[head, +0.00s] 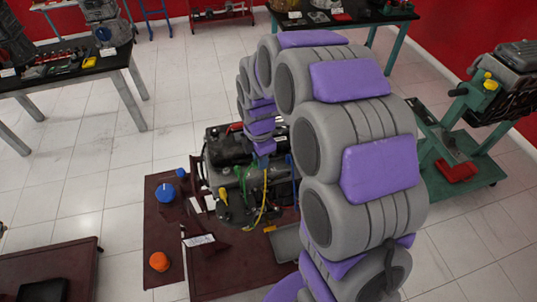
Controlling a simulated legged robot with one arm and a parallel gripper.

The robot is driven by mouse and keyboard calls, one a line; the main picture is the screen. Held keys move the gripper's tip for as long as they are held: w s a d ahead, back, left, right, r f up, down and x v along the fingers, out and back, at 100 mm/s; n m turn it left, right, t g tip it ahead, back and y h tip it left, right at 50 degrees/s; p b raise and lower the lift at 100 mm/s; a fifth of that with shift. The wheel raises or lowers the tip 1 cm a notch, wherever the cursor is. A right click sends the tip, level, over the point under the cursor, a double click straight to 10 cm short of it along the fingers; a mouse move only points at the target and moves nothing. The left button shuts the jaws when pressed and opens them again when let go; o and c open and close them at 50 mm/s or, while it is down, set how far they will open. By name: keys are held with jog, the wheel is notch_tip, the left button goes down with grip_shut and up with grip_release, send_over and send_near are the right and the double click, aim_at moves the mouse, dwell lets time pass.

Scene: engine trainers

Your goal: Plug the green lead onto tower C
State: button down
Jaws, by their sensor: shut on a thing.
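The engine (222,178) stands on a dark red bench in the middle of the view. The green lead (242,182) hangs in a loop at its front, its upper part running up toward my gripper. My gripper (264,150) is small in the picture, at the end of my arm over the engine's top. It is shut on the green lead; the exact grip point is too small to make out. A yellow lead (265,190) hangs just to the right of the green one. Tower C cannot be told apart here; my arm hides the engine's right side.
The bench (165,225) also carries a blue round object (165,193), an orange one (159,261), a white label (199,240) and a grey tray (287,243). A dark-topped table (110,62) is at the upper left. Another engine on a green stand (485,170) is at right.

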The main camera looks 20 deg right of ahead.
jog(key=s+a, duration=0.1)
jog(key=a, duration=0.8)
jog(key=shift+a, duration=0.2)
jog(key=shift+f, duration=0.15)
jog(key=shift+d+f+b, duration=0.1)
jog(key=shift+f+b, duration=1)
jog(key=shift+f, duration=2.65)
jog(key=shift+g+y, duration=0.3)
jog(key=shift+y, duration=1)
jog(key=shift+y+b, duration=0.9)
jog(key=shift+b, duration=0.3)
jog(key=shift+g+y+b, duration=0.4)
jog(key=shift+y+b, duration=0.6)
jog(key=shift+b, duration=0.3)
